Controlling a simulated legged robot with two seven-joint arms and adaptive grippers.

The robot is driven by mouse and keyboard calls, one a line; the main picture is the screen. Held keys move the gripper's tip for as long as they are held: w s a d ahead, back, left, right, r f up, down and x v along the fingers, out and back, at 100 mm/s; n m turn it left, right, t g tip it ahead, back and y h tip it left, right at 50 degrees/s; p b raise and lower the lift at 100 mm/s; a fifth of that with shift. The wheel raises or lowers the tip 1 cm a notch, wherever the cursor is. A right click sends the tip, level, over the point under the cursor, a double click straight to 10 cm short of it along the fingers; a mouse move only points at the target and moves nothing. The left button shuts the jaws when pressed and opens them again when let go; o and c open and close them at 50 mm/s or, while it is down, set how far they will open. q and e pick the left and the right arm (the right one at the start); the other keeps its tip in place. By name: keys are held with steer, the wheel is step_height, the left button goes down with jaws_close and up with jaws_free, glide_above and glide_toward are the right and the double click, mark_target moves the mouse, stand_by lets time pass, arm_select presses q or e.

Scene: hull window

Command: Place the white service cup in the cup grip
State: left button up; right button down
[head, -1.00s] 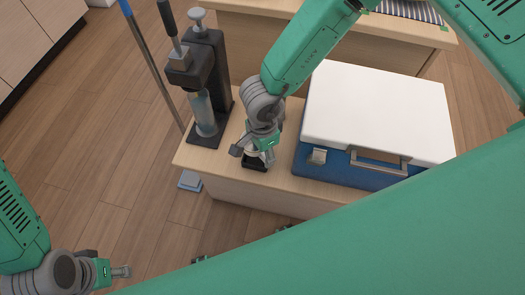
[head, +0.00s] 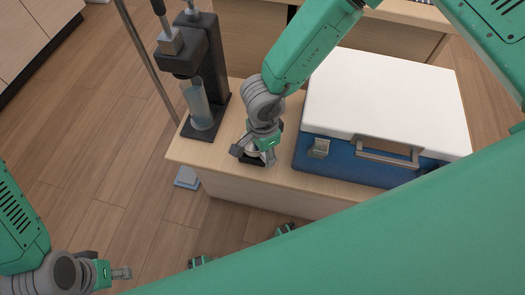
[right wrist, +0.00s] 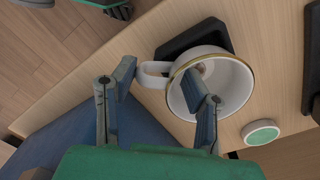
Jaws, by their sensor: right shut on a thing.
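The white service cup (right wrist: 222,82), with a gold rim and a side handle (right wrist: 153,74), shows in the right wrist view. My right gripper (right wrist: 170,95) is shut on it, one finger reaching inside the rim and the other by the handle. A black square piece, likely the cup grip (right wrist: 190,40), lies on the bench behind the cup and is partly hidden by it. I cannot tell whether the cup touches it. In the head view my right gripper (head: 257,150) hides most of the cup, above the bench's front edge. My left gripper (head: 118,273) is low at the left, away from the bench.
A black press (head: 206,65) with a clear cylinder stands on the bench, left of my right gripper. A blue case with a white lid (head: 385,95) stands close on the right. A green-and-white disc (right wrist: 260,132) lies near the cup. Bare floor (head: 110,150) is at the left.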

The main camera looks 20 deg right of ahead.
steer(key=c, duration=0.8)
jaws_free()
steer(key=shift+a, duration=0.15)
steer(key=shift+w+r, duration=0.1)
steer(key=shift+r, duration=0.25)
steer(key=r, duration=1.1)
steer(key=shift+w, duration=0.25)
